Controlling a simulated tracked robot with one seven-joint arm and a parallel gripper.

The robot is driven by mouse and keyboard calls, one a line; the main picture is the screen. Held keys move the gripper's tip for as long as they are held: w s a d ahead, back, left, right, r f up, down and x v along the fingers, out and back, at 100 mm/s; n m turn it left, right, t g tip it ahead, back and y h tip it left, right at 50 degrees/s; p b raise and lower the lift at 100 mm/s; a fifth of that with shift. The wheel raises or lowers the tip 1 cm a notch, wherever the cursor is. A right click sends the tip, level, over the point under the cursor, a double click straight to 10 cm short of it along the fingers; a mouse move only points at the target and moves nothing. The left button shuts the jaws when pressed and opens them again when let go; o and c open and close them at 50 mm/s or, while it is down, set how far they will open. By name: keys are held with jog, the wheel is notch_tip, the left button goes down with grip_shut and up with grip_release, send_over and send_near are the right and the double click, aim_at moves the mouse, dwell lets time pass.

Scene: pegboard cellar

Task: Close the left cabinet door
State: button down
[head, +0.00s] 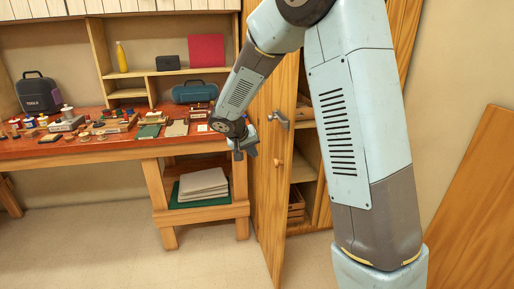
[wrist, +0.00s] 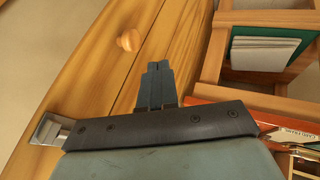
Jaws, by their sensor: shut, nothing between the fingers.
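The left cabinet door (head: 268,190) is a tall wooden panel. It stands open, swung out from the cabinet (head: 305,170), whose shelves show to its right. A wooden knob (head: 278,163) and a metal handle (head: 279,119) sit on it. My gripper (head: 243,150) is beside the door, to its left in the head view. In the wrist view, my shut, empty fingers (wrist: 158,72) lie over the door's wood (wrist: 75,85), with the knob (wrist: 128,40) ahead and to the left and the metal handle (wrist: 48,130) at the lower left. I cannot tell whether they touch the door.
A red-topped workbench (head: 100,146) with tools and a blue case (head: 195,92) stands left of the door. Stacked sheets (head: 203,185) lie on its lower shelf. A wooden panel (head: 480,205) stands at the far right. The floor (head: 120,245) in front of the bench is clear.

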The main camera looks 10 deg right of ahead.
jog(key=w+d+f, duration=0.2)
jog(key=d+f, duration=0.2)
jog(key=d, duration=0.2)
jog(key=shift+f, duration=0.3)
jog(key=shift+w+d, duration=0.1)
